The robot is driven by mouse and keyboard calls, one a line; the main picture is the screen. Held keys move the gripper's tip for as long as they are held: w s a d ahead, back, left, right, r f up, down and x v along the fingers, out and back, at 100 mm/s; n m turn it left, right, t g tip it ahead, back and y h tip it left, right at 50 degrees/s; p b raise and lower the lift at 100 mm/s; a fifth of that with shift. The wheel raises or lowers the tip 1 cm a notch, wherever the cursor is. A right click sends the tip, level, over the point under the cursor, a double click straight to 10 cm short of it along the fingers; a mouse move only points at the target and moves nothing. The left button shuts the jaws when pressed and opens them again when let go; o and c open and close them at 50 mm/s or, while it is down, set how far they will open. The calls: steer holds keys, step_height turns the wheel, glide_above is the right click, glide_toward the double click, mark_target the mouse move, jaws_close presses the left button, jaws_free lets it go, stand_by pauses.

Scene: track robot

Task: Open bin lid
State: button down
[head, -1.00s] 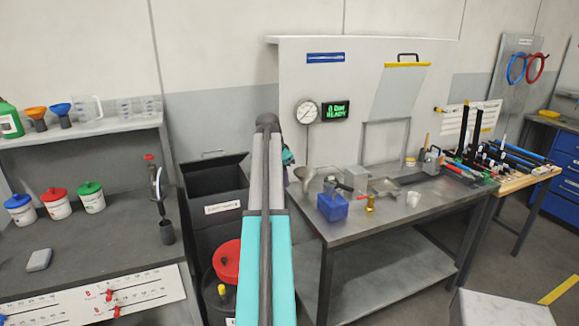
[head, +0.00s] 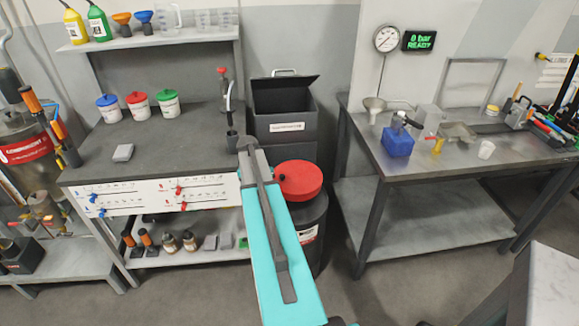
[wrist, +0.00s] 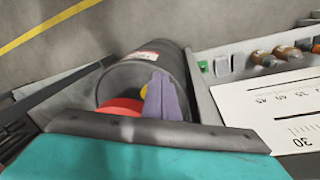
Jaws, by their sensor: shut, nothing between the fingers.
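A dark box-shaped bin (head: 287,129) with a white label stands between the two benches in the head view. Its dark interior shows, and its lid, with a light handle (head: 284,72), is raised at the back. In front of it stands a black drum (head: 314,216) with a red round top (head: 302,180). In the wrist view the drum (wrist: 160,65) shows with part of its red top (wrist: 119,107) and a yellow part. My gripper (wrist: 160,90), with purple fingers, is shut and empty in front of the drum; contact cannot be told. My arm hides the gripper in the head view.
The left bench (head: 190,145) holds several lidded pots and a tap-like tool. The right metal bench (head: 405,162) holds a blue box (head: 397,141), a funnel and small parts. A pale block edge (head: 555,285) is at lower right. Grey floor is free between them.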

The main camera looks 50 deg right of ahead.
steer(key=s+a+f+n+g, duration=0.1)
steer(key=s+a+f+n, duration=0.1)
steer(key=a+f, duration=0.55)
steer(key=s+a+f+n+y, duration=0.1)
steer(key=a+f+n, duration=0.25)
steer(key=a, duration=0.75)
steer(key=s+a+f+n+g, duration=0.1)
steer(key=s+a+f+n, duration=0.1)
steer(key=a+f, duration=0.6)
steer(key=s+a+f+n+g, duration=0.1)
steer(key=s+a+f+n, duration=0.2)
steer(key=s+a, duration=0.6)
steer(key=s+a+f+n+g, duration=0.1)
steer(key=s+a+f+n, duration=0.3)
steer(key=s+a, duration=0.5)
steer(key=shift+s+a+g+b, duration=0.3)
steer(key=shift+s+a+b, duration=0.1)
steer(key=shift+a, duration=0.5)
